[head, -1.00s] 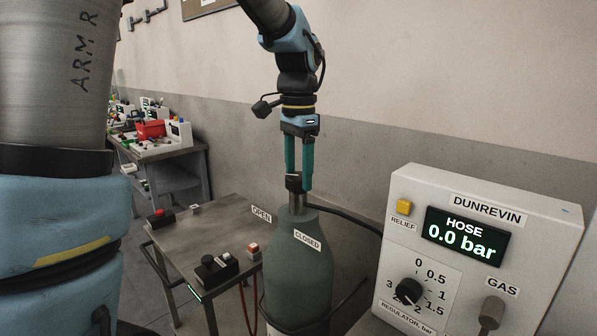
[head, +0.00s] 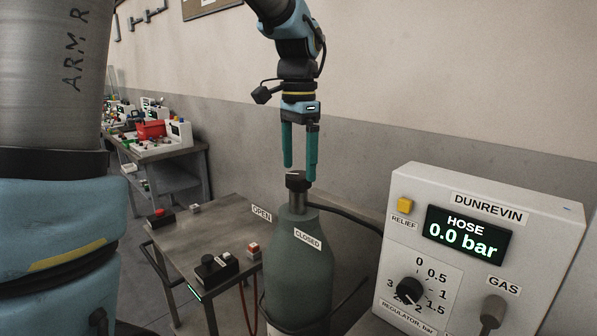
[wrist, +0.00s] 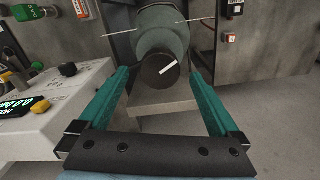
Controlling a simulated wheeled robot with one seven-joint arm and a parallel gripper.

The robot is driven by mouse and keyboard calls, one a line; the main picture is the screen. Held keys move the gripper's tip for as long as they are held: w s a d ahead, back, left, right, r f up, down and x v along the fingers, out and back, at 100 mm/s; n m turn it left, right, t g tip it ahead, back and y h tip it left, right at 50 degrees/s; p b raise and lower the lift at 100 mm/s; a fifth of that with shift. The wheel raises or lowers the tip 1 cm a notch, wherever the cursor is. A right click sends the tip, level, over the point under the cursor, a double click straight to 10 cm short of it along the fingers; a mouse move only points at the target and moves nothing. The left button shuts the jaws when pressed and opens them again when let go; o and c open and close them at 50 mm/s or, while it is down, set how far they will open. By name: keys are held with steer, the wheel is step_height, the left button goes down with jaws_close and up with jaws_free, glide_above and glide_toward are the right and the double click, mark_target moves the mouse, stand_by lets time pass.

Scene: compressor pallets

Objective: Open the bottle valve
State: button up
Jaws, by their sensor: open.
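The grey-green gas bottle (head: 298,262) stands upright beside the panel, with a dark valve knob (head: 297,181) on its neck. An OPEN label (head: 262,213) is at the left of its shoulder and a CLOSED label (head: 308,239) on the front. In the wrist view the knob (wrist: 158,71) shows a white mark slanting up to the right. My gripper (head: 299,173) is open and empty, pointing down, its fingertips just above the knob. The wrist view shows the teal fingers (wrist: 160,76) apart, either side of the knob in the picture.
A white DUNREVIN panel (head: 478,262) stands close at the right; its display (head: 466,237) reads HOSE 0.0 bar. It carries a regulator dial (head: 409,290) and a yellow relief button (head: 404,205). A metal table (head: 205,235) with switches is left of the bottle. A wall is behind.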

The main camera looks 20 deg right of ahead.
mark_target(298, 174)
step_height(298, 174, up, 9)
steer(key=b, duration=0.1)
steer(key=shift+f, duration=0.2)
steer(key=w+a+f+n, duration=0.2)
steer(key=a+f+n, duration=0.6)
steer(key=a+f, duration=0.65)
steer(key=s+a+f+n+t, duration=0.1)
steer(key=s+a+f+n, duration=0.5)
steer(key=a+f, duration=0.4)
steer(key=shift+s+a+t, duration=0.3)
steer(key=shift+s+a, duration=0.05)
steer(key=shift+a, duration=0.3)
